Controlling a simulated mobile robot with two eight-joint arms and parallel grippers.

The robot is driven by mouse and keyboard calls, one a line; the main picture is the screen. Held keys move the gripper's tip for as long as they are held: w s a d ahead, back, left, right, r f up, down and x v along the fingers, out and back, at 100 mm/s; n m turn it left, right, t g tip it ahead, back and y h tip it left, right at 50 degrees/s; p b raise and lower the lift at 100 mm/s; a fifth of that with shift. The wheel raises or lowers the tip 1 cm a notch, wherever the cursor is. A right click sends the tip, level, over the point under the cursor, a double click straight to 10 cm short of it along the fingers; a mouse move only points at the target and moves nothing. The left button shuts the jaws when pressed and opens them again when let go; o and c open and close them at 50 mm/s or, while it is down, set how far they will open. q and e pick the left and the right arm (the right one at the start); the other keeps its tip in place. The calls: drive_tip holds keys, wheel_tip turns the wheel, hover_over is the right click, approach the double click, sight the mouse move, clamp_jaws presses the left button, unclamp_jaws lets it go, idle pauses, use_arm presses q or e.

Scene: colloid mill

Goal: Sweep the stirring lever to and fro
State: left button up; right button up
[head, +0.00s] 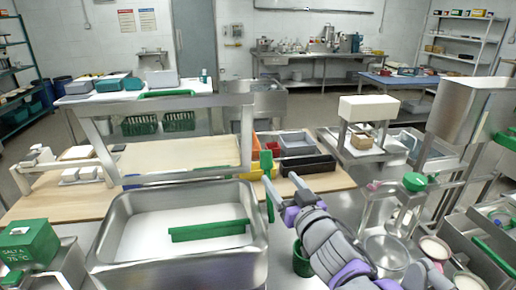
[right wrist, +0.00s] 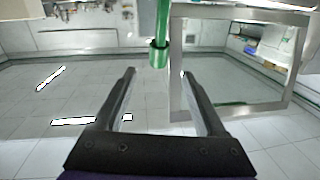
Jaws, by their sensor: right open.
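The stirring lever appears to be the upright green handle (head: 267,168) by the right rim of a steel vat (head: 256,222) in the head view. In the right wrist view a green rod with a collar (right wrist: 158,55) hangs down from the top edge, in line with the gap between the fingers. My right gripper (head: 284,200) is just right of the handle in the head view; it also shows in the right wrist view (right wrist: 157,75), open with nothing between its fingers. I cannot tell whether a finger touches the rod. My left gripper is not in view.
A green bar (head: 210,231) lies across the white contents of the vat. A steel shelf stand (head: 158,103) rises behind it. Colored bins (head: 297,144) stand beyond the gripper. A steel frame with a green knob (head: 414,181) and several bowls crowd the right side.

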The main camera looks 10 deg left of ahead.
sight(269, 162)
use_arm(q)
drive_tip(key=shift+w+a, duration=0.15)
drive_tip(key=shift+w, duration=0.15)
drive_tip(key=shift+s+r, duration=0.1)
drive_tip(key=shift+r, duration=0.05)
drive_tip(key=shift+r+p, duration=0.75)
drive_tip(key=shift+p, duration=0.05)
use_arm(e)
drive_tip(key=x, duration=1.1)
drive_tip(key=shift+d, duration=0.1)
clamp_jaws()
